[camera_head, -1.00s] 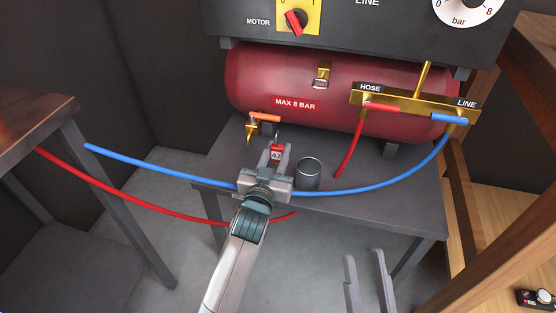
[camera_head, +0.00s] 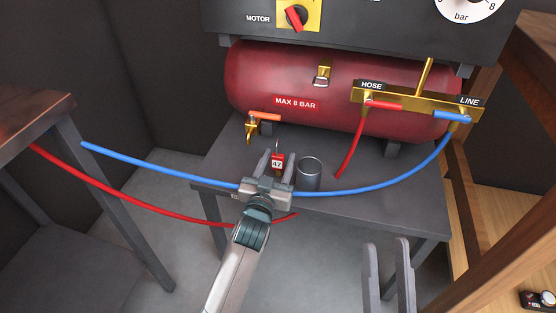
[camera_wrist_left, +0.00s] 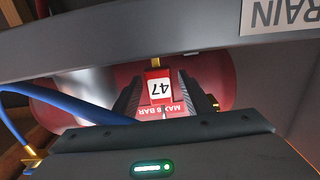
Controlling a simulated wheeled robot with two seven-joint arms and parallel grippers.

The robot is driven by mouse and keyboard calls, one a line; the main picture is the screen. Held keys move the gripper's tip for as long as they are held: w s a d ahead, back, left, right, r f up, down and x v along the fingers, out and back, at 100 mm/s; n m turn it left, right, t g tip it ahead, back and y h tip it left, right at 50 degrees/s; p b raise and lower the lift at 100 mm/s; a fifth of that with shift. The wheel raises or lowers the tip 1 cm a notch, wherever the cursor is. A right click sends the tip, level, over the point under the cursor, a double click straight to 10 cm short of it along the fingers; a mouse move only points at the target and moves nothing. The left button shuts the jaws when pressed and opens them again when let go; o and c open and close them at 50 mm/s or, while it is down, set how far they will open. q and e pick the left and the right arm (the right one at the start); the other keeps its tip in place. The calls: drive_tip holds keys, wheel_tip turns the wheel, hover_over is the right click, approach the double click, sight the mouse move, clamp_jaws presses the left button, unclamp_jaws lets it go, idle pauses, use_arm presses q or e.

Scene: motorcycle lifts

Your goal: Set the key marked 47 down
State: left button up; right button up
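The key's red tag (camera_head: 277,161) with a white label marked 47 is at the front of the grey table under the red tank. The tag also shows in the wrist view (camera_wrist_left: 159,90), between the two fingers. My left gripper (camera_head: 276,159) is open, with a finger on either side of the tag and apart from it in the head view. I cannot tell whether the tag touches the table top. The key's metal part is hardly visible. My right gripper (camera_head: 387,250) is at the lower right, its fingers apart and empty.
A grey metal cup (camera_head: 308,174) stands just right of my left gripper. A blue hose (camera_head: 375,187) runs across the table front, and a red hose (camera_head: 130,199) hangs lower. The red tank (camera_head: 290,85) and a brass drain valve (camera_head: 252,127) are behind. The grey table (camera_head: 400,213) is bare at right.

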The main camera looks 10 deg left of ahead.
use_arm(q)
drive_tip(key=shift+r, duration=0.2)
drive_tip(key=shift+s, duration=0.6)
drive_tip(key=s+p, duration=0.2)
drive_tip(key=s, duration=0.8)
drive_tip(key=shift+s+a, duration=0.2)
drive_tip(key=shift+s, duration=0.2)
use_arm(e)
drive_tip(key=shift+w+a+f+g, duration=0.1)
drive_tip(key=shift+a+f+g, duration=0.2)
drive_tip(key=shift+f+g, duration=0.4)
drive_tip(key=shift+w+a+f+g, duration=0.15)
drive_tip(key=shift+a+f+g, duration=0.3)
drive_tip(key=shift+f, duration=0.45)
drive_tip(key=shift+w+a+f+g, duration=0.1)
drive_tip(key=shift+a+f+g, duration=0.1)
drive_tip(key=shift+f+g, duration=0.55)
